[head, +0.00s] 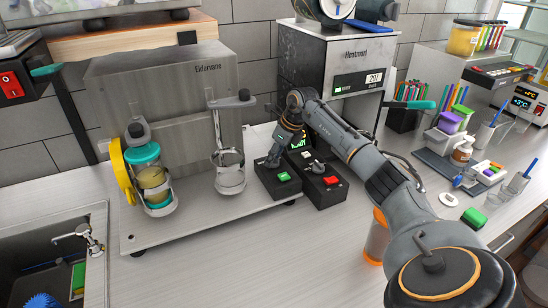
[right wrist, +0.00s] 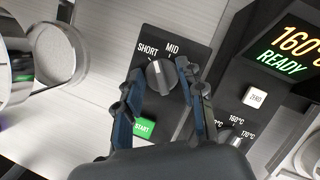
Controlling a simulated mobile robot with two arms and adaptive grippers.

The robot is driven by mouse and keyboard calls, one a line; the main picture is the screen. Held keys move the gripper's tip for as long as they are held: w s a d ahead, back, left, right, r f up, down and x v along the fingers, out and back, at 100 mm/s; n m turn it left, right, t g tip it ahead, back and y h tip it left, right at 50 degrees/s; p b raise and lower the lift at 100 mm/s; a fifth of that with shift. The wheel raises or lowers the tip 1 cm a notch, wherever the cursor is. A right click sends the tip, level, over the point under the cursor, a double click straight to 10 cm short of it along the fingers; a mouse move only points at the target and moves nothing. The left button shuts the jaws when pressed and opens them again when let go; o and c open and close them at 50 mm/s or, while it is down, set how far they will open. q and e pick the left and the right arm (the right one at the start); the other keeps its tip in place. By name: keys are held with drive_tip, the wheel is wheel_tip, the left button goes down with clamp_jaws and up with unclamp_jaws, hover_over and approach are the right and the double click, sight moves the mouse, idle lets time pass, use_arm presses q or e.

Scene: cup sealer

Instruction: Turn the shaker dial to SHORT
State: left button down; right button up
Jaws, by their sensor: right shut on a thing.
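The shaker dial (right wrist: 160,74) is a round dark grey knob on a black control box, with SHORT printed at its upper left and MID above it. Its pale pointer mark faces up toward these labels; I cannot tell exactly which one it meets. My right gripper (right wrist: 158,70) is shut on the dial, one finger on each side. A green START button (right wrist: 145,129) sits below the dial. In the head view my right gripper (head: 277,152) reaches down over the control box (head: 270,185) and hides the dial. My left gripper is not in view.
A second black box with a red button (head: 332,180) and a lit display (right wrist: 290,50) stands close on the right. A metal cup (head: 230,175) stands to the left. The front counter is mostly clear.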

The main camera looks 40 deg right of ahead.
drive_tip(key=shift+d+n+y+b, duration=0.1)
drive_tip(key=shift+n+y+b, duration=0.35)
drive_tip(key=shift+n, duration=0.55)
drive_tip(key=shift+n+g+y+b, duration=0.4)
drive_tip(key=shift+n+g, duration=0.1)
drive_tip(key=shift+n, duration=0.7)
drive_tip(key=o, duration=1.2)
drive_tip(key=shift+w, duration=0.1)
drive_tip(key=v, duration=1.2)
drive_tip(key=shift+r, duration=0.1)
